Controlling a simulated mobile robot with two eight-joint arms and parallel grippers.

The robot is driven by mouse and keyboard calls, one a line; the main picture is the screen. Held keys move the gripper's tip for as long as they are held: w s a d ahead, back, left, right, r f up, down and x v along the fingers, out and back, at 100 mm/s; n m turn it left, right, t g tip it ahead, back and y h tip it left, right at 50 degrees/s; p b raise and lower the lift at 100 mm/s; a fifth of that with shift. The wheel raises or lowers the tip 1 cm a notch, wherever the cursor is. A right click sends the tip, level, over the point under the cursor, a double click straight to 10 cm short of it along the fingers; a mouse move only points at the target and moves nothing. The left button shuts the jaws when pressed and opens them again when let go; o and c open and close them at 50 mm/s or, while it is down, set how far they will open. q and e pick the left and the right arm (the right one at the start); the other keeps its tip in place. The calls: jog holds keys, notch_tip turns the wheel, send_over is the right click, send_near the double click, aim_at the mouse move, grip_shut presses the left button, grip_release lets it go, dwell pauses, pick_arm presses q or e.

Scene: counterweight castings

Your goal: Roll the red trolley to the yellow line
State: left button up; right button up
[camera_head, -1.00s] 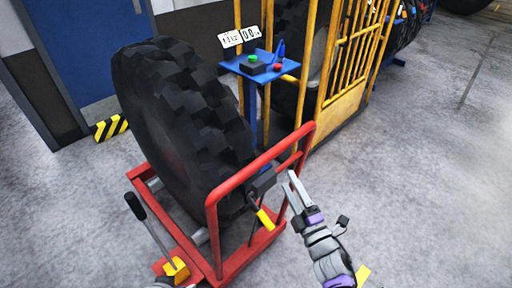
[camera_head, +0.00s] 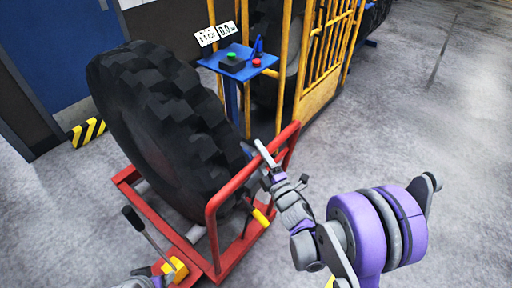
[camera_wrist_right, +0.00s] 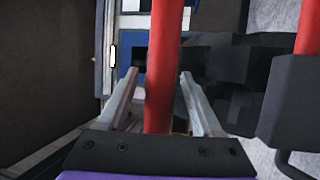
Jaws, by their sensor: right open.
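The red trolley (camera_head: 211,222) stands on the floor at lower left in the head view, carrying a big black tyre (camera_head: 160,125). My right gripper (camera_head: 262,158) is at the top bar of its red handle, at the right end. In the right wrist view its two fingers (camera_wrist_right: 160,88) are open, with a red bar (camera_wrist_right: 160,50) running between them. I cannot tell whether they touch it. Part of my left gripper (camera_head: 145,277) shows at the bottom edge, its jaws unclear. A small yellow patch (camera_head: 330,283) shows at the bottom; I cannot tell whether it is the yellow line.
A blue control stand (camera_head: 238,66) with green and red buttons is behind the tyre. A yellow barred cage (camera_head: 325,70) stands beside it. A black-handled lever (camera_head: 140,225) rises at the trolley's left. A striped block (camera_head: 88,132) is by the blue door. The floor at right is clear.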

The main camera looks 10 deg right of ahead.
jog(key=shift+w+a+r, duration=0.15)
jog(key=shift+w+a, duration=0.1)
jog(key=shift+w, duration=0.4)
grip_shut()
dwell(1.0)
